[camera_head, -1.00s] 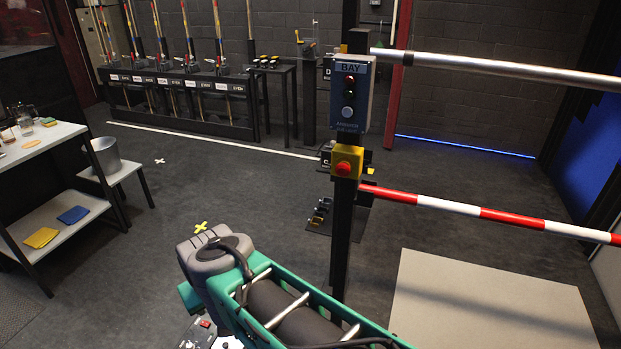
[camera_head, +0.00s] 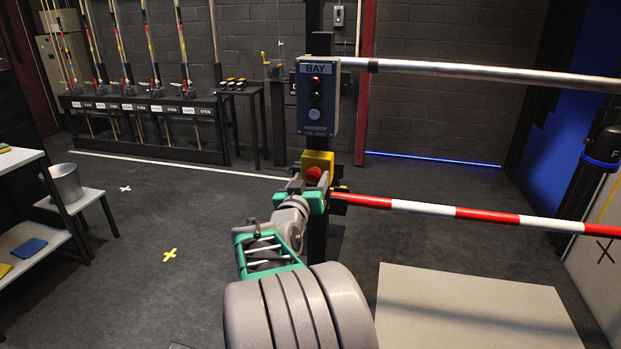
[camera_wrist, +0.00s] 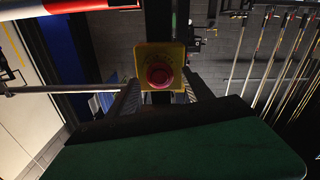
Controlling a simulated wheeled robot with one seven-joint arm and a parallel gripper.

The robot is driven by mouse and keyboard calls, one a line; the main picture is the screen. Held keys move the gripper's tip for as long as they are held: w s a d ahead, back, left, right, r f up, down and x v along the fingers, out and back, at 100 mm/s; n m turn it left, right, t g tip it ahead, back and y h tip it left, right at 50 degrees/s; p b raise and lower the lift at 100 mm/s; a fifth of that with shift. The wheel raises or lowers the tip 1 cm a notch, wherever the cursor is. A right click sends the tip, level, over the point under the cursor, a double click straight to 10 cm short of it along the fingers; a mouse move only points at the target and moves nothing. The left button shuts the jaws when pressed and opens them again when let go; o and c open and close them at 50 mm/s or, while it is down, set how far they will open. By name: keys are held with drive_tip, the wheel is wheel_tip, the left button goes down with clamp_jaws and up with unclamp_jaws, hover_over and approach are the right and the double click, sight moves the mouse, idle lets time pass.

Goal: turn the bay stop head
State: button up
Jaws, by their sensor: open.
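The bay stop head is a red mushroom button (camera_head: 313,174) on a yellow box (camera_head: 318,157), fixed to a dark post below the blue BAY panel (camera_head: 319,120). In the head view my gripper (camera_head: 314,186) is right at the box, and part of the head is hidden behind it. In the wrist view the red head (camera_wrist: 159,76) sits near the middle, facing me. My gripper (camera_wrist: 160,92) is open, with one finger to each side of the head and nothing held. I cannot tell whether a finger touches the head or box.
A red-and-white barrier bar (camera_head: 480,213) runs right from the post just below the box. A metal rail (camera_head: 480,70) crosses above. A pale floor plate (camera_head: 470,310) lies at the right.

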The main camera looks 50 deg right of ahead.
drive_tip(key=shift+w+d, duration=0.1)
clamp_jaws()
idle(0.7)
